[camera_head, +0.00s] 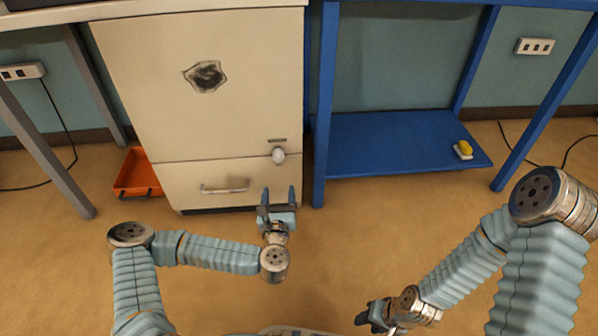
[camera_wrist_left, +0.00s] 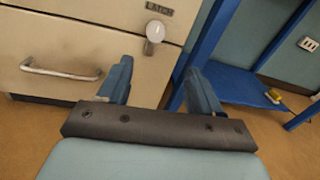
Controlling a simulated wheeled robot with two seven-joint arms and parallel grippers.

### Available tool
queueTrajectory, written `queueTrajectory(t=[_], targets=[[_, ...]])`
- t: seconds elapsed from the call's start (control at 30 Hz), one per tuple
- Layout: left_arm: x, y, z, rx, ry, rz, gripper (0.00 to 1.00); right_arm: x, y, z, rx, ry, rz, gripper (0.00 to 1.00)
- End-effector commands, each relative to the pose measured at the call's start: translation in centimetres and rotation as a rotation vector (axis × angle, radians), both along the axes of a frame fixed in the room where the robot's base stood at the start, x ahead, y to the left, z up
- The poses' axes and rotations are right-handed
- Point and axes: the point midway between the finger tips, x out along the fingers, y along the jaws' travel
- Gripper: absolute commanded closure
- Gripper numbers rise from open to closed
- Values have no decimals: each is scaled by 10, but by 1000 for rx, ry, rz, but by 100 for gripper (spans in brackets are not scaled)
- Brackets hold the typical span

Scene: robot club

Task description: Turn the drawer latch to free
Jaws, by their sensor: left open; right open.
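The drawer latch (camera_head: 279,155) is a pale round knob on the cream cabinet's front, near its right edge, above the drawer's right end. It also shows in the left wrist view (camera_wrist_left: 155,31), under a label reading "LATCH" (camera_wrist_left: 159,9). The closed drawer (camera_head: 190,186) has a metal bar handle (camera_head: 224,188). My left gripper (camera_head: 279,192) is open and empty, below and apart from the latch, pointing at the cabinet. In the left wrist view its fingers (camera_wrist_left: 157,85) stand apart with the latch beyond them. My right gripper (camera_head: 366,316) is low in the head view, far from the cabinet.
A blue bench (camera_head: 390,143) stands right of the cabinet, its leg (camera_head: 320,130) close beside the latch side. A yellow and white object (camera_head: 464,150) lies on its shelf. An orange tray (camera_head: 133,172) is on the floor at left. The floor in front is clear.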

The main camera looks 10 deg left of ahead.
Motion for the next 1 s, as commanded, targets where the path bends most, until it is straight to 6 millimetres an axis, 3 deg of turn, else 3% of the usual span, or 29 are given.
queueTrajectory(t=[0.17,0.5,0.7,1.0], targets=[[15,13,2,-48,-21,43,35,0,0,-3,0,-1,0,57],[89,28,2,-43,-20,39,35,1,0,-12,0,-2,-2,57],[122,34,1,-43,-17,37,35,1,0,-16,-1,-3,-2,57],[136,37,3,-44,-16,33,35,1,0,-17,-1,-4,-3,57]])
